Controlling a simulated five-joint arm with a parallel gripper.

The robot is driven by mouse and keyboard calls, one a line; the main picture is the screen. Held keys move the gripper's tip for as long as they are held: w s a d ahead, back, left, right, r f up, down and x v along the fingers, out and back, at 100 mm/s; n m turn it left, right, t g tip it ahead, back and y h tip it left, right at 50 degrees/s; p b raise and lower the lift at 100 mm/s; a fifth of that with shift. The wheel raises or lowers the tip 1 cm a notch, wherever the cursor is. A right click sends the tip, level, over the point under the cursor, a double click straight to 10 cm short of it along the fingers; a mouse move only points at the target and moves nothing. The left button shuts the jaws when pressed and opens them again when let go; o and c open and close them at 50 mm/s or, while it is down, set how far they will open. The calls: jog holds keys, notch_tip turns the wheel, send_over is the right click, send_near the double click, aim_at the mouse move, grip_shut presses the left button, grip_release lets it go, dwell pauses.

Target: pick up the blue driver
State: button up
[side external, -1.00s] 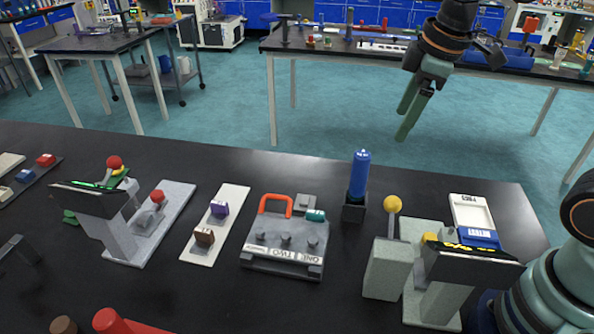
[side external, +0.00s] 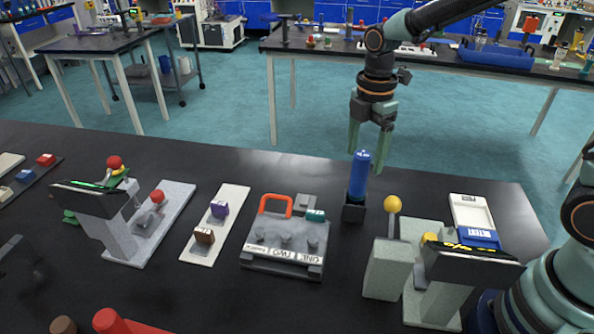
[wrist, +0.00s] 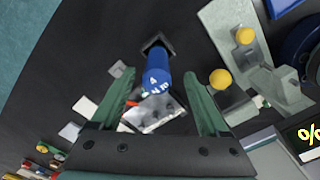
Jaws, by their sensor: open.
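The blue driver (side external: 359,174) stands upright in a small dark holder (side external: 353,212) on the black table, right of the grey plate with the orange handle. My gripper (side external: 367,158) points down just above and around the driver's top in the side view, its green fingers apart. In the wrist view the driver (wrist: 157,72) shows between the two open fingers (wrist: 165,88), with gaps on both sides. I cannot tell from these views how far the fingertips are from it in depth. Nothing is held.
A grey device with a yellow ball knob (side external: 392,204) stands close to the right of the driver. The grey plate with an orange handle (side external: 276,203) lies to the left. A tray with purple and brown blocks (side external: 217,226) lies farther left. Bare table lies behind the driver.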

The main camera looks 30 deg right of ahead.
aim_at(359, 173)
jog(key=shift+w+a+f, duration=0.1)
jog(key=shift+f, duration=1.35)
jog(key=shift+w+f, duration=0.1)
jog(key=shift+f, duration=1.35)
jog(key=shift+r, duration=0.1)
grip_shut()
